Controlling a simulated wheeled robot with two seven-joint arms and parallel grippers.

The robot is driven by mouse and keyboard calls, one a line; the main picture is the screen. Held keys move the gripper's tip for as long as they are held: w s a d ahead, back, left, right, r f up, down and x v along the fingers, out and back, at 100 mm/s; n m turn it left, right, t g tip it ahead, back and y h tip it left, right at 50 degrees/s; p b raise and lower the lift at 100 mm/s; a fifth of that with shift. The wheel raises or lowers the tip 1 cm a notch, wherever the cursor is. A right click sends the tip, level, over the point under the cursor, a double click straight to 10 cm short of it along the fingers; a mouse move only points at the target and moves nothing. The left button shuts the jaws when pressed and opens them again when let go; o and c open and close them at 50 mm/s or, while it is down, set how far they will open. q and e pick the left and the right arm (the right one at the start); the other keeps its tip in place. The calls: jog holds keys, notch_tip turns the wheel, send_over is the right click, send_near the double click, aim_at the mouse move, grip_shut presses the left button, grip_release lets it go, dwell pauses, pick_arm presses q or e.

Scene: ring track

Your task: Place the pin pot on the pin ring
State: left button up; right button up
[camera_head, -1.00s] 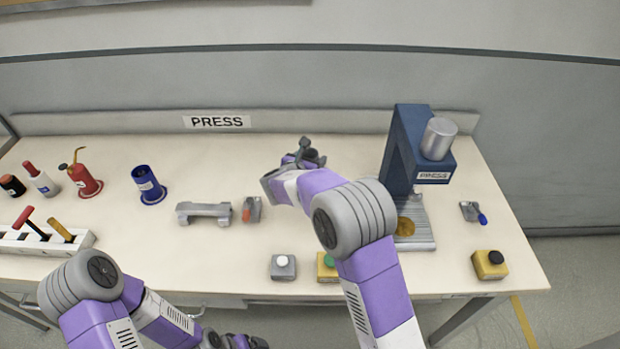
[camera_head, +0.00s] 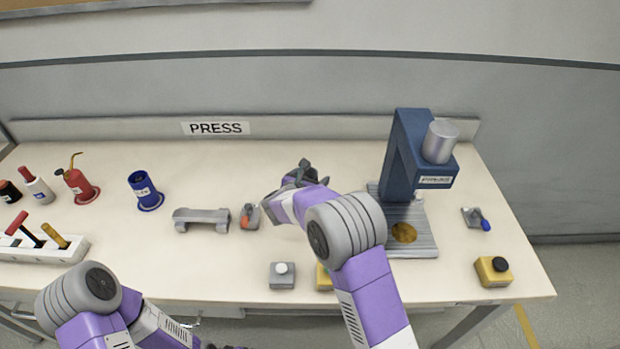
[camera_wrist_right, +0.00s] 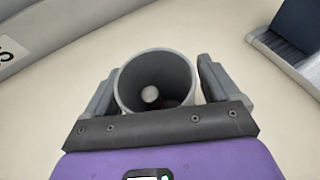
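A grey round pot (camera_wrist_right: 180,72), which I take for the pin pot, sits between the two fingers of my right gripper (camera_wrist_right: 158,85) in the right wrist view. Its open mouth faces the camera, and a pale round spot shows inside. The fingers flank its wall on both sides and appear closed on it. In the head view my right gripper (camera_head: 300,173) is over the middle of the table, partly hidden by its own arm. I cannot make out a pin ring. My left gripper is almost wholly below the bottom edge of the head view.
A blue pot (camera_head: 143,188) on a blue ring and a red oil can (camera_head: 76,183) stand at left. A grey handle-shaped part (camera_head: 201,218) lies left of my right gripper. The blue press (camera_head: 407,150) stands at right. Button boxes (camera_head: 282,276) line the front edge.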

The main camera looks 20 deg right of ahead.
jog(key=shift+r, duration=0.25)
jog(key=p+v, duration=0.2)
jog(key=v, duration=1)
jog(key=shift+f+p, duration=0.15)
jog(key=shift+p, duration=0.2)
jog(key=shift+s+f, duration=0.1)
